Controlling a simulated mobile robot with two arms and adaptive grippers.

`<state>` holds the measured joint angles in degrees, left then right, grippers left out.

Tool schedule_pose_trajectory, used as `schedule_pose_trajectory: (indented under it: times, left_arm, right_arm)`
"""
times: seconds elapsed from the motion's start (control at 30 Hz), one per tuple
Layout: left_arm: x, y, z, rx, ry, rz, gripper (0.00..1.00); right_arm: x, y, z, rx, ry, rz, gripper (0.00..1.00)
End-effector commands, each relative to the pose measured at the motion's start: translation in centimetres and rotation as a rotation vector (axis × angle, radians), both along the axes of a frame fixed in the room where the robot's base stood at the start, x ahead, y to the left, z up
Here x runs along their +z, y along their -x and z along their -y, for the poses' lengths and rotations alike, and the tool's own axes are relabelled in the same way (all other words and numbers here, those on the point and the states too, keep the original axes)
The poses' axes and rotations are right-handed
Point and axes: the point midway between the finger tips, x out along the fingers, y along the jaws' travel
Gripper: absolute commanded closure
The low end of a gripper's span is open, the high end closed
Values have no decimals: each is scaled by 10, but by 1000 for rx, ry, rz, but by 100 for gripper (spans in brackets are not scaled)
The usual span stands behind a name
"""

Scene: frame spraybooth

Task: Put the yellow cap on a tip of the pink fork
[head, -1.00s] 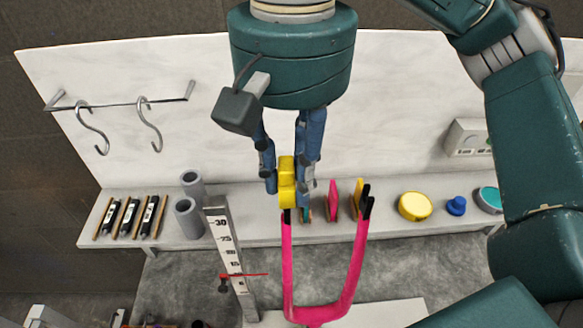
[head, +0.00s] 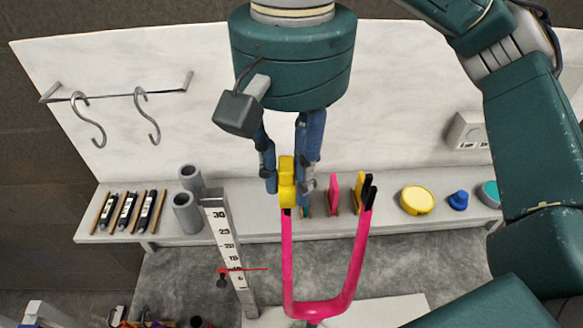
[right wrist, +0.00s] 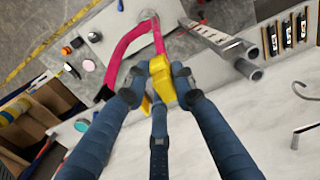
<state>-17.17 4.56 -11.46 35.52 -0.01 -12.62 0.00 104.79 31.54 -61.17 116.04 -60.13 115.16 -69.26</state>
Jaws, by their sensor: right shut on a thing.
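The pink fork (head: 318,307) stands upright with two black-ended tines. Its right tip (head: 369,193) is bare. My right gripper (head: 290,185) hangs above the left tine, shut on the yellow cap (head: 286,172). The cap's lower edge meets the black end of the left tine in the head view; I cannot tell how far it sits over the tip. In the right wrist view the cap (right wrist: 162,82) is between the fingertips, with a pink tine (right wrist: 158,38) running up to it. My left gripper is not in view.
A shelf behind holds grey tubes (head: 186,213), dark marked sticks (head: 125,212), a yellow round tin (head: 417,200) and a blue knob (head: 458,201). A scale post (head: 230,255) with a red pointer stands left of the fork. Hooks (head: 147,115) hang from a rail.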

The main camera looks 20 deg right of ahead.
Motion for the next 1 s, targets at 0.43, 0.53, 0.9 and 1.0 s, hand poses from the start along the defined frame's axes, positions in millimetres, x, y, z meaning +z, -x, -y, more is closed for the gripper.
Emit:
schedule_pose_trajectory:
  times: [0.43, 0.53, 0.9, 1.0]
  left_arm:
    - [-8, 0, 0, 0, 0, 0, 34]
    - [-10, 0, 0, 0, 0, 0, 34]
    - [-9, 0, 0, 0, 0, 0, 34]
    - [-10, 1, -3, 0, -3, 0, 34]
  right_arm:
    - [-10, 0, 0, 0, 0, 0, 89]
    - [-12, 0, 0, 0, 0, 0, 89]
    - [-12, 0, 0, 0, 0, 0, 53]
    - [-12, 0, 0, 0, 0, 0, 53]
